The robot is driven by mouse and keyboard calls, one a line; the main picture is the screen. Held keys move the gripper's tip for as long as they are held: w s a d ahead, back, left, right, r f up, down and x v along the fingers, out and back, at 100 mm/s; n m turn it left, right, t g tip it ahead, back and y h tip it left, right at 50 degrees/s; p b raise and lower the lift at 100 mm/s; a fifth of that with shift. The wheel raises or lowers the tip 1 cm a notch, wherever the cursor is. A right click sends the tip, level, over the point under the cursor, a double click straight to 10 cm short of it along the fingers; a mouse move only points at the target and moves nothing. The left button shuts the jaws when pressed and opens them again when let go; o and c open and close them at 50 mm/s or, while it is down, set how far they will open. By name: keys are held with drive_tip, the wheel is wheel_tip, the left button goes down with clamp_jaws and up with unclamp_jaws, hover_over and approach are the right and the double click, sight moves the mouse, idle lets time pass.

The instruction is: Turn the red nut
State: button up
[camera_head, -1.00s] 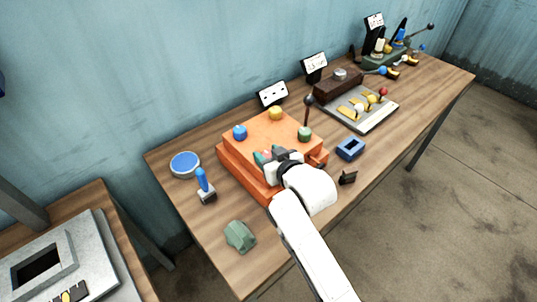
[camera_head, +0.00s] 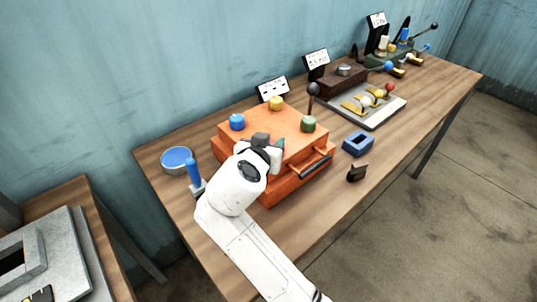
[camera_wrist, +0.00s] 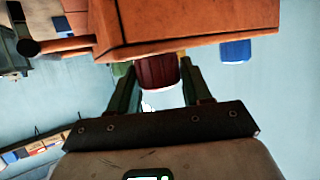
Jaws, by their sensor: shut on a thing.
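The red nut (camera_wrist: 155,70) shows dark red in the wrist view, against the orange box (camera_wrist: 200,22). My gripper (camera_wrist: 160,88) has one green finger on each side of it and is shut on it. In the head view my gripper (camera_head: 266,148) is at the near top of the orange box (camera_head: 262,125) and hides the red nut. A blue nut (camera_head: 237,122), a yellow nut (camera_head: 276,103) and a green nut (camera_head: 308,124) are on the box's top.
A black-knobbed lever (camera_head: 313,92) rises behind the green nut. A handle (camera_head: 316,166) juts from the box's right side. A blue dish (camera_head: 177,159) and a blue-handled tool (camera_head: 194,175) are left. A blue block (camera_head: 358,143) and a small dark piece (camera_head: 357,172) are right.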

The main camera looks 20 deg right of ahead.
drive_tip(key=m+g+h+b, duration=0.1)
drive_tip(key=m+g+b, duration=0.1)
drive_tip(key=m+g+h+b, duration=0.1)
drive_tip(key=m+g+b, duration=0.1)
drive_tip(key=m+g+h+b, duration=0.2)
drive_tip(key=b, duration=0.1)
drive_tip(key=shift+a+f, duration=0.1)
drive_tip(key=shift+f, duration=0.15)
drive_tip(key=m+g+b, duration=0.2)
drive_tip(key=g, duration=0.1)
drive_tip(key=shift+r+m+h+b, duration=0.1)
drive_tip(key=shift+m+h+b, duration=0.2)
drive_tip(key=shift+m+h, duration=0.1)
drive_tip(key=shift+r, duration=0.1)
drive_tip(key=o, duration=1)
drive_tip(key=shift+c, duration=0.2)
drive_tip(key=v, duration=1)
drive_tip(key=shift+a, duration=0.35)
